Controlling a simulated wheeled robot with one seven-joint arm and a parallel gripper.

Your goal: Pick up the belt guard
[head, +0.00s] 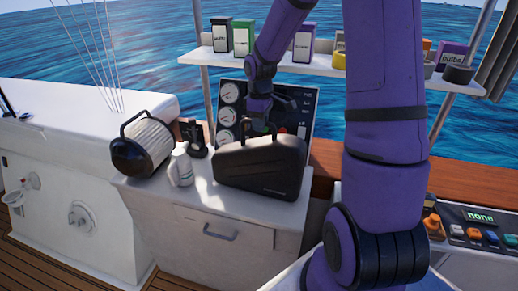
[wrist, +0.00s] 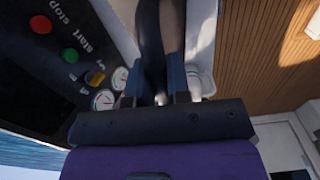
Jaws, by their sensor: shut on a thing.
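The belt guard (head: 260,167) is a dark, case-like cover with a handle on top, at the middle of the head view. It stands upright at the white cabinet top, and I cannot tell whether its underside touches the surface. My gripper (head: 264,122) is above it, shut on its handle. In the wrist view the fingers of my gripper (wrist: 158,88) close on a dark part of the belt guard (wrist: 150,45), which runs away between them. The fingertips are partly hidden.
A white bottle (head: 181,166) and a ribbed round filter with a handle (head: 145,145) stand left of the guard. A gauge panel (head: 230,115) stands close behind. A shelf with boxes (head: 222,50) is above. A switch box (head: 480,225) is at right.

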